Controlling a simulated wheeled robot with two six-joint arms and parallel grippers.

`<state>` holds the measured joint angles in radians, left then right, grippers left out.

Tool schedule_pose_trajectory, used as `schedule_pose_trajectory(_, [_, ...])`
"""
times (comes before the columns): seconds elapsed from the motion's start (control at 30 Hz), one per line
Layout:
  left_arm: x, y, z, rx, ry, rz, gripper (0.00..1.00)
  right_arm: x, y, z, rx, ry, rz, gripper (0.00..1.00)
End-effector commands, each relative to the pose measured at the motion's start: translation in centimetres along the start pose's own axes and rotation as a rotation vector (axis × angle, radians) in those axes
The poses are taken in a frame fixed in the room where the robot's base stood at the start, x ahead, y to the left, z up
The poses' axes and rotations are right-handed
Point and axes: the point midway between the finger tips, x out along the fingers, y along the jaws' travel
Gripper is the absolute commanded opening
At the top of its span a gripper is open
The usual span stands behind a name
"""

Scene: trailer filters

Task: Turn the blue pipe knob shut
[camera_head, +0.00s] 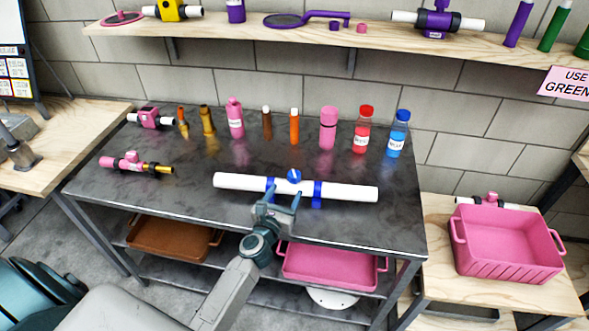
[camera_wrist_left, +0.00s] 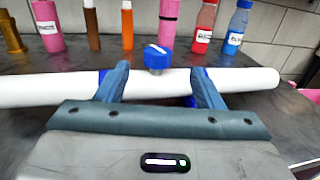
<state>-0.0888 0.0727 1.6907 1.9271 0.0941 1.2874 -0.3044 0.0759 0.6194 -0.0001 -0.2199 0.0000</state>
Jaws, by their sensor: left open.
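A white pipe (camera_head: 345,192) lies across the dark table with two blue clamps around it. The blue knob (camera_head: 294,176) stands on top of the pipe's middle, with a white bar mark on it. In the left wrist view the knob (camera_wrist_left: 157,57) shows upright between and beyond my fingers, its white mark slightly slanted. My left gripper (camera_head: 278,200) is open and empty, just in front of the pipe. Its fingertips (camera_wrist_left: 157,80) sit either side of the knob with gaps, and I see no contact. My right gripper is not in view.
Bottles and tubes stand along the table's back, including a pink bottle (camera_head: 235,118), a red-capped bottle (camera_head: 362,130) and a blue-capped bottle (camera_head: 397,133). A pink valve piece (camera_head: 130,163) lies at the left. A pink crate (camera_head: 510,243) stands on the right side table.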

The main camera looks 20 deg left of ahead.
Motion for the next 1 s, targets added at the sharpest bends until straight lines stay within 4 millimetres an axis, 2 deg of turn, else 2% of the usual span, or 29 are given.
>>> schedule_pose_trajectory(0.17, [1.6, 0.0, 0.0, 0.003, 0.004, 0.015, 0.61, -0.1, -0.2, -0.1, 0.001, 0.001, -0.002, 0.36])
schedule_pose_trajectory(0.4, [6.1, 0.0, -0.1, 0.003, 0.003, 0.013, 0.61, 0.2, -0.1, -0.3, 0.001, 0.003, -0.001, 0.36])
schedule_pose_trajectory(0.6, [9.2, 0.1, -0.2, 0.002, 0.003, 0.013, 0.61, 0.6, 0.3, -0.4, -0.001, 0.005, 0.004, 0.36])
schedule_pose_trajectory(0.8, [10.6, 0.1, -0.1, 0.002, 0.004, 0.012, 0.61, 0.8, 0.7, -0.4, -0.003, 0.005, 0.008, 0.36])
schedule_pose_trajectory(1.0, [10.7, 0.1, -0.1, 0.002, 0.005, 0.012, 0.61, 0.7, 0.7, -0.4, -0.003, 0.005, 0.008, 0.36])
